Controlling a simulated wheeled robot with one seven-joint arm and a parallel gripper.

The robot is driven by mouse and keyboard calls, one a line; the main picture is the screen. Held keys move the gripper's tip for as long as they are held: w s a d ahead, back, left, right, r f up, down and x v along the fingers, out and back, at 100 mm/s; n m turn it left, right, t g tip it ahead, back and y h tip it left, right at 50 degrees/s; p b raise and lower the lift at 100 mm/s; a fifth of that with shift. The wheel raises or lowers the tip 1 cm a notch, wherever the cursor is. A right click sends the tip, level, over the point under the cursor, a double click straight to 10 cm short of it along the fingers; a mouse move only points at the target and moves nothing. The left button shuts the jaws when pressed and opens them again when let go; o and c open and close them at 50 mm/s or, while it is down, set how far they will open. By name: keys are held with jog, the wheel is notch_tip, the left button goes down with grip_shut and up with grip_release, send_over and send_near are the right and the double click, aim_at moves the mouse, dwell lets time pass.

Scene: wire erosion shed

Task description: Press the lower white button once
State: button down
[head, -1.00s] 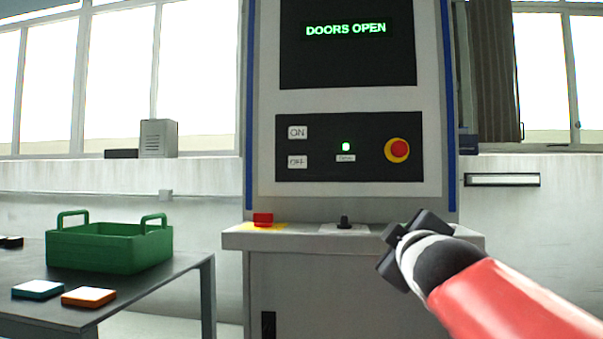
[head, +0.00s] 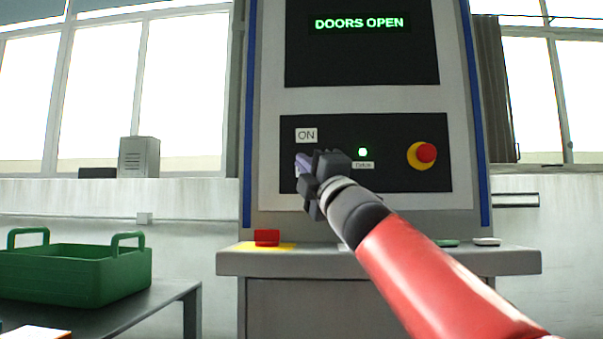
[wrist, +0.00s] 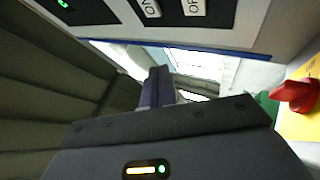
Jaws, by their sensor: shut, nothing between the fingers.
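The lower white button, marked OFF, (wrist: 194,8) shows at the top of the wrist view on the black panel. In the head view it is almost wholly hidden behind my gripper (head: 302,163). The upper white button, marked ON, (head: 306,135) is in plain view just above my gripper and also shows in the wrist view (wrist: 150,8). My gripper is shut and empty, its fingertips in front of the lower button's place in the head view. In the wrist view the closed fingers (wrist: 158,85) appear below the buttons. I cannot tell whether they touch the panel.
A red-and-yellow emergency knob (head: 422,154) and a small green lamp (head: 362,152) are to the right on the panel. A red switch (head: 266,237) stands on the ledge (head: 380,262) below. A green crate (head: 75,273) sits on the table at left. The display reads DOORS OPEN.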

jog(key=w+p, duration=0.4)
jog(key=w, duration=0.4)
jog(key=shift+w+d, duration=0.2)
jog(key=shift+w, duration=0.15)
jog(key=shift+w, duration=0.1)
dwell(1.9)
jog(key=shift+w+p, duration=0.3)
jog(key=shift+w, duration=0.05)
jog(key=shift+w, duration=0.35)
dwell(0.6)
jog(key=shift+s, duration=0.8)
jog(key=shift+b, duration=0.3)
